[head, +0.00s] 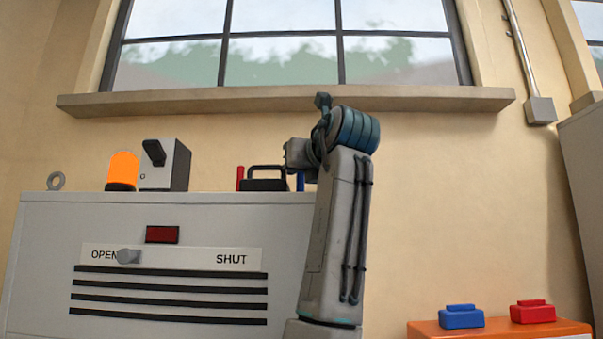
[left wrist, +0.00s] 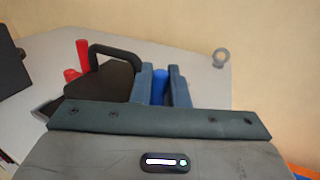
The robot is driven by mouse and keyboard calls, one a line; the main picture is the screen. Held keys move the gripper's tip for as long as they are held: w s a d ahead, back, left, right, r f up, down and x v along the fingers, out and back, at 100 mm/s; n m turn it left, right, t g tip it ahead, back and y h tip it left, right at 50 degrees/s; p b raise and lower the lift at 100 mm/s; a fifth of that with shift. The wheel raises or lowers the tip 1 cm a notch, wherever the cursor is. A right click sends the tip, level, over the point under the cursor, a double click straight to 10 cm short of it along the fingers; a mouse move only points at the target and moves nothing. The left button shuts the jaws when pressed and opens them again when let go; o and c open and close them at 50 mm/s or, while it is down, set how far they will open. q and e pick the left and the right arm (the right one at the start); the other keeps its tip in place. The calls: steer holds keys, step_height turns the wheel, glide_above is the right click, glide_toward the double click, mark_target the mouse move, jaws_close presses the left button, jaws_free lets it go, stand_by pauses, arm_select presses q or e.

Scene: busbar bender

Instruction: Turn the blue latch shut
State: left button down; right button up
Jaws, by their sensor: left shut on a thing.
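The blue latch (head: 300,182) stands on top of the grey cabinet, at the right side of a black part with a handle (head: 266,180). Only a narrow strip of it shows in the head view. My left gripper (head: 297,156) is over it. In the left wrist view the two fingers are closed around the blue latch (left wrist: 160,86), one on each side. The latch's lower part is hidden by the gripper body. A red latch (head: 240,177) stands upright at the black part's left side; it also shows in the left wrist view (left wrist: 84,55). My right gripper is not in view.
The cabinet front (head: 40,270) has a grey knob (head: 129,256) beside the word OPEN. An orange lamp (head: 123,170), a grey box with a black lever (head: 165,165) and a ring (head: 55,181) stand on top. An orange stand (head: 430,328) holds blue and red blocks.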

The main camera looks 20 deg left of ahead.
arm_select(q)
steer(key=shift+w+a+f+m+t+h+b, duration=0.15)
steer(key=shift+a+f+m+t+h+b, duration=0.1)
steer(key=shift+m+t+h+b, duration=0.4)
steer(key=h+b, duration=0.1)
steer(key=m+t+h+b, duration=0.1)
steer(key=b, duration=0.1)
steer(key=m+h+b, duration=0.1)
steer(key=b, duration=0.1)
steer(key=shift+w+a, duration=0.25)
steer(key=shift+w, duration=0.05)
steer(key=h+b, duration=0.1)
steer(key=m+t+h+b, duration=0.1)
steer(key=b, duration=0.1)
steer(key=shift+w, duration=0.25)
steer(key=shift+w+r+m+h+b, duration=0.2)
steer(key=shift+m+h+b, duration=0.15)
steer(key=shift+b, duration=0.4)
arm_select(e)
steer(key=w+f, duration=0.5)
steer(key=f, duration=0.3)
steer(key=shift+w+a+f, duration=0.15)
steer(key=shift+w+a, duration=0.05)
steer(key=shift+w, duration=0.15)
arm_select(q)
steer(key=c, duration=1.5)
jaws_free()
steer(key=shift+d, duration=0.25)
steer(key=shift+a, duration=0.1)
